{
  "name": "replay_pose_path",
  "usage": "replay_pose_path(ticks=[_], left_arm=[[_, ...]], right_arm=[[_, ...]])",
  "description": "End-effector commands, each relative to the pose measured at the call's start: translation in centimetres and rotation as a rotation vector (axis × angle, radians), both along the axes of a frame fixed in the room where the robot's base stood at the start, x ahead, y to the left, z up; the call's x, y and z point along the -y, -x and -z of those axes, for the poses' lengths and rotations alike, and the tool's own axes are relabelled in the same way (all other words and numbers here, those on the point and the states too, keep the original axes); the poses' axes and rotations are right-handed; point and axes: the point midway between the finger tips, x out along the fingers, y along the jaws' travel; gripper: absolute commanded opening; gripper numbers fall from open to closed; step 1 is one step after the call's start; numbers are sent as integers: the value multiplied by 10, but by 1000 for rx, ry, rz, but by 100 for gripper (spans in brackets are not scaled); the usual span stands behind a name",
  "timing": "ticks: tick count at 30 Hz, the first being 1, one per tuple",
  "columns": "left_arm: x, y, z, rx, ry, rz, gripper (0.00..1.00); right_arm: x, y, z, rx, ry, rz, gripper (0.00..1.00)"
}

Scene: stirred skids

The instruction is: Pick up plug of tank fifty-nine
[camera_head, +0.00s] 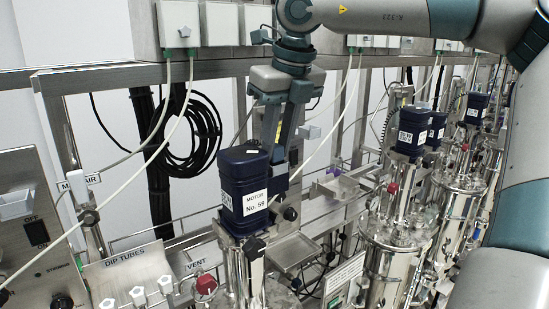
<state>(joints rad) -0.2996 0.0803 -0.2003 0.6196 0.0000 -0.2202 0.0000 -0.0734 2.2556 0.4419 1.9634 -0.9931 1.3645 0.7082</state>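The dark blue motor (232,183) labelled "MOTOR No. 59" stands upright on the metal tank of fifty-nine (240,275), near the picture's middle. My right gripper (277,143) reaches down from above, just behind and to the right of this motor. Its two dark fingers point down with a gap between their upper parts. The fingertips are partly hidden by the motor, so I cannot tell whether they hold anything. I cannot clearly make out the plug. A thin pale cable (337,122) runs down towards the area behind the motor. My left gripper is not in view.
White socket boxes (178,22) hang along the top rail (110,75). A coiled black cable (203,130) hangs behind. More motors (412,128) and shiny tanks (400,245) stand at right. A control panel (30,240) and dip tube holder (125,275) crowd the left.

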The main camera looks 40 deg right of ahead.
Motion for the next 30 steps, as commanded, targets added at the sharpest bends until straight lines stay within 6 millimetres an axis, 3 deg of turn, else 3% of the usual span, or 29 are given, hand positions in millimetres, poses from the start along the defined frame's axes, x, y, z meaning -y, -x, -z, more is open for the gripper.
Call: replay_pose_path(ticks=[13,21,30], left_arm=[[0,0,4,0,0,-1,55],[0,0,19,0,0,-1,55],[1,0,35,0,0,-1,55]], right_arm=[[0,-1,-7,3,1,2,0],[-1,-1,-40,4,2,2,0],[52,25,-74,4,-3,3,0]])
